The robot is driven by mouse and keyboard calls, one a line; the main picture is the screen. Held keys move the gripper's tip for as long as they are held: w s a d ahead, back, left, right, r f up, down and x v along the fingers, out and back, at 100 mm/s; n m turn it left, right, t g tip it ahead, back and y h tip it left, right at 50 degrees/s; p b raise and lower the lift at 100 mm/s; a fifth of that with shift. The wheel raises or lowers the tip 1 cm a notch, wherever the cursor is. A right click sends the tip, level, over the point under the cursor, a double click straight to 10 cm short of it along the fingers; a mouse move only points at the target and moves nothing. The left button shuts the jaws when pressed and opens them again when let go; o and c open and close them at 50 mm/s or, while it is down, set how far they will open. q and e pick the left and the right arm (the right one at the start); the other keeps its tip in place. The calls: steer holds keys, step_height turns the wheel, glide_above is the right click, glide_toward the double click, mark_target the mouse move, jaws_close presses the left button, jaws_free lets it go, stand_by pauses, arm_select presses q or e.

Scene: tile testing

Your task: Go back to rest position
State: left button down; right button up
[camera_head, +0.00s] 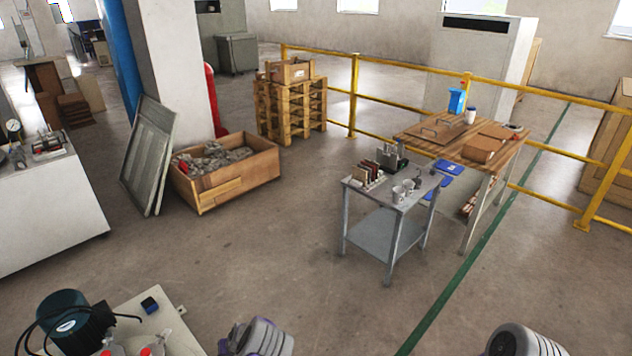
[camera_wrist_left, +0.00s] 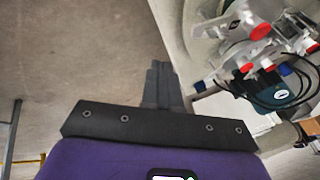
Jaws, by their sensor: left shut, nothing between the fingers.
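My left gripper (camera_wrist_left: 159,70) shows in the left wrist view as two dark fingers pressed together, with nothing between them. It points over bare concrete floor, beside a machine (camera_wrist_left: 265,60) with red caps and black cables. In the head view only a rounded grey and purple part of my left arm (camera_head: 258,338) shows at the bottom edge; its fingers are not visible there. A white and dark part of my right arm (camera_head: 520,342) shows at the bottom right. My right gripper is out of view.
A machine with a dark green motor (camera_head: 65,312) stands at the lower left. A small metal cart (camera_head: 385,240) with cups and a wooden table (camera_head: 420,140) stand right of centre. A wooden crate (camera_head: 240,185) stands left of centre. The floor (camera_head: 300,270) between is clear.

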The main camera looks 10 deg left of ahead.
arm_select(q)
steer(key=s+d+g+h+p, duration=0.1)
steer(key=s+d+h, duration=0.1)
steer(key=s+d, duration=0.45)
steer(key=s+d+g+h+p, duration=0.1)
steer(key=s+d+h, duration=0.15)
steer(key=s, duration=0.65)
arm_select(e)
step_height(320, 180, up, 4)
steer(key=shift+r+p, duration=0.25)
steer(key=shift+p, duration=1)
arm_select(q)
steer(key=s+d+r+h, duration=0.2)
steer(key=s+d+r, duration=0.3)
steer(key=d, duration=0.3)
steer(key=s+d+r+m+h, duration=0.1)
steer(key=s+d+r+h, duration=0.2)
steer(key=s+d+r, duration=0.3)
steer(key=d+r, duration=0.1)
steer(key=d, duration=0.2)
steer(key=shift+s+d+m+t, duration=0.25)
steer(key=shift+d+m+t, duration=0.05)
arm_select(e)
steer(key=shift+c, duration=0.4)
steer(key=shift+c, duration=0.3)
